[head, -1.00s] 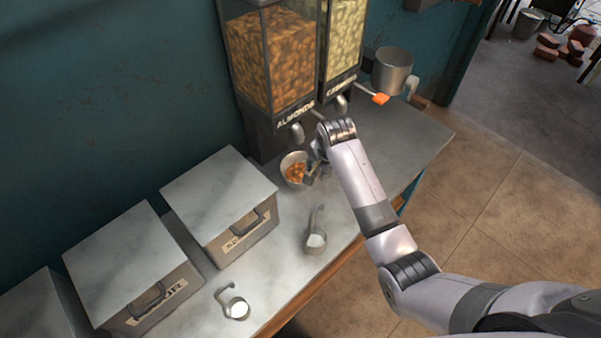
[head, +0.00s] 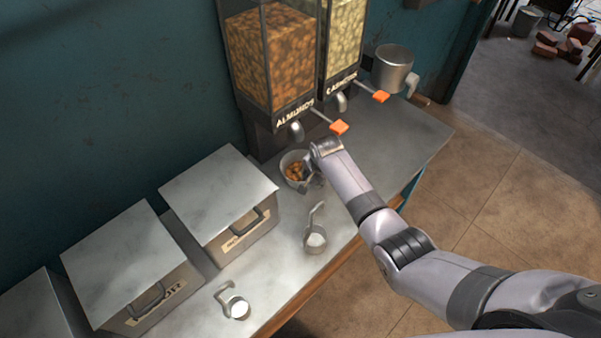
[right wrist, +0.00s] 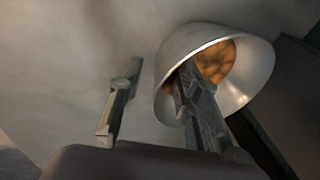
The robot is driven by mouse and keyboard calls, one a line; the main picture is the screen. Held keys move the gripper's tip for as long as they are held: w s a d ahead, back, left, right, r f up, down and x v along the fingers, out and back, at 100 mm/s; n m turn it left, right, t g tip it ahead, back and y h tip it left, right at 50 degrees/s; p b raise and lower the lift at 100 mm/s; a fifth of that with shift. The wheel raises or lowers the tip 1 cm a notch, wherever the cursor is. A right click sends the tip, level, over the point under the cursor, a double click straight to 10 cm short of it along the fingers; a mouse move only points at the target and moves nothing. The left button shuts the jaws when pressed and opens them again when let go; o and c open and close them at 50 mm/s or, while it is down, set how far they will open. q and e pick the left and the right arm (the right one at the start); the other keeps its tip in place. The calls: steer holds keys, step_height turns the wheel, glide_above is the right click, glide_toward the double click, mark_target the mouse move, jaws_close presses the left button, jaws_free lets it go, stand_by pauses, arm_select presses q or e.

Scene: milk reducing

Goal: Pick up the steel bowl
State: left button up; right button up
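The steel bowl (head: 286,176) stands on the counter below the almond dispenser's spout, with brown almonds (head: 295,171) in it. My right gripper (head: 313,181) is at the bowl's right side in the head view. In the right wrist view, the gripper (right wrist: 158,80) has its fingers apart. One finger is outside the bowl (right wrist: 257,85), to its left. The other overlaps the bowl's opening, so the near wall appears to lie between them. Contact with the wall cannot be told. My left gripper is not in view.
The almond dispenser (head: 270,60) with its orange-tipped lever (head: 340,127) stands behind the bowl. Two small metal cups with handles, one (head: 315,240) nearer and one (head: 238,308) farther left, stand along the front. Lidded metal boxes (head: 218,195) fill the left.

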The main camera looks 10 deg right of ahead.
steer(key=shift+c, duration=0.5)
jaws_close()
stand_by(0.3)
